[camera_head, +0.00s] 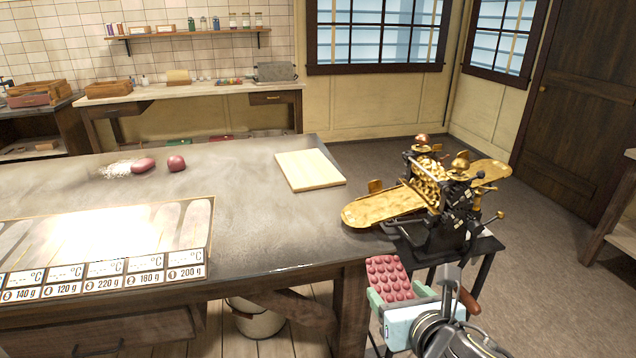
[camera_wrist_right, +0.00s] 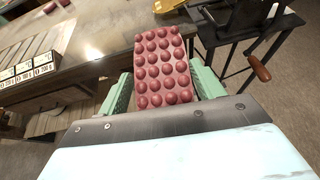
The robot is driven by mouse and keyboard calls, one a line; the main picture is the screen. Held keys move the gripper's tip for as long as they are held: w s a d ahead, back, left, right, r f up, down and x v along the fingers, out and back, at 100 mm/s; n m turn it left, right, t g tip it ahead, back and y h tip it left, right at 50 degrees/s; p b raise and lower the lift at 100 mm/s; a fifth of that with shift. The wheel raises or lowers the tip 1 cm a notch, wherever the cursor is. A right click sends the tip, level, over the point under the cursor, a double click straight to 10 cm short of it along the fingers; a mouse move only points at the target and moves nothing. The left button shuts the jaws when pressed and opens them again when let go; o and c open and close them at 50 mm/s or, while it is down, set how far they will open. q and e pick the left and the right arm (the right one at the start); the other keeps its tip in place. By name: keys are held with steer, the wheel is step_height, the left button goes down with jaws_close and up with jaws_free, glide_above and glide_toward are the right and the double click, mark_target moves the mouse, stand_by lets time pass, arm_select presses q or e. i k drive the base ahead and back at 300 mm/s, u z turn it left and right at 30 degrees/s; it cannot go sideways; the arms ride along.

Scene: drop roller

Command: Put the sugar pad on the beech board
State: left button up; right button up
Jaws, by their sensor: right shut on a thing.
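The sugar pad is a dark red slab with rows of round bumps (camera_head: 386,277). It also shows in the right wrist view (camera_wrist_right: 162,68). My right gripper (camera_head: 402,294) is shut on the sugar pad, with its green fingers on both sides of it. It holds the pad in the air off the table's right front corner, in front of the roller machine. The beech board (camera_head: 310,169) is a pale, flat, bare board on the table near its far right corner, well apart from the pad. My left gripper is not in view.
The brass drop roller machine (camera_head: 440,190) stands on a dark stand right of the table, between board and gripper side. Two red lumps (camera_head: 176,163) and white powder lie on the table (camera_head: 255,215). A tray with labels (camera_head: 130,235) fills the front left.

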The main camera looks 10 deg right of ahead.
mark_target(317, 168)
steer(key=k, duration=0.25)
steer(key=z, duration=1.35)
steer(key=i, duration=0.75)
steer(key=u, duration=1.85)
steer(key=i, duration=0.35)
steer(key=u, duration=0.15)
